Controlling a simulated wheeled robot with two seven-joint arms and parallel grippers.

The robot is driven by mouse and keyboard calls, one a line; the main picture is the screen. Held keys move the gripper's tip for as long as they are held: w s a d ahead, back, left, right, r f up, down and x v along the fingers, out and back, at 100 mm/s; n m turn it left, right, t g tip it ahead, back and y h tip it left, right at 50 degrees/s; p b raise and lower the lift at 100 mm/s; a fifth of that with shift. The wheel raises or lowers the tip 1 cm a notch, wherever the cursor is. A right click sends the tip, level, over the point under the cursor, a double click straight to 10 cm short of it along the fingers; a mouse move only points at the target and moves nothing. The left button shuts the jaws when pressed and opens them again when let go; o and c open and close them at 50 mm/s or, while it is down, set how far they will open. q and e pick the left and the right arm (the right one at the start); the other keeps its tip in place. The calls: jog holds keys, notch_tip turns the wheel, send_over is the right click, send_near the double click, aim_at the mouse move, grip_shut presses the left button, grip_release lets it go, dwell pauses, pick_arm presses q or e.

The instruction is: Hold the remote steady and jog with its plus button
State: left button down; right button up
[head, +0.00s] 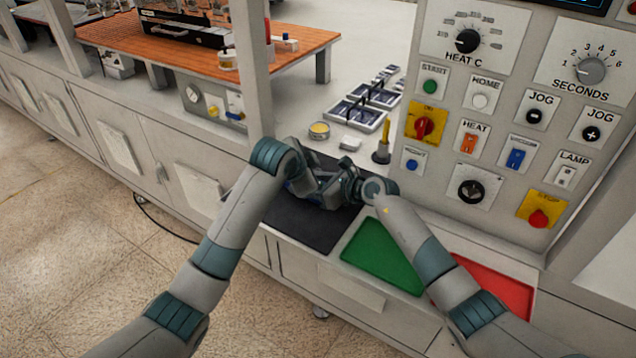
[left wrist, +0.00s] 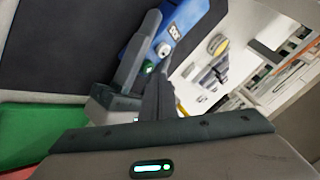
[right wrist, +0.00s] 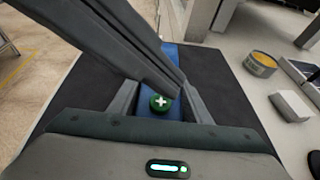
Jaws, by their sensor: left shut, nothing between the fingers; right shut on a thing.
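The blue remote (right wrist: 172,60) is gripped between the fingers of my right gripper (right wrist: 158,105), over the black mat. In the left wrist view the remote (left wrist: 185,25) shows behind the dark fingers of my left gripper (left wrist: 158,88). In the head view my arms mostly hide the remote.
The black mat (head: 285,222) lies beside a green tray (head: 385,255) and a red tray (head: 495,295). A control panel with JOG buttons (head: 535,116) stands at right. A round yellow tin (head: 319,131) and dark panels (head: 355,115) lie on the bench behind.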

pick_arm(q)
jog(key=shift+f, duration=0.8)
dwell(1.0)
jog(key=shift+r, duration=0.95)
jog(key=shift+r, duration=0.15)
notch_tip(320, 180, up, 5)
jog(key=shift+f, duration=0.1)
dwell(0.5)
dwell(0.5)
pick_arm(e)
jog(key=o, duration=1.3)
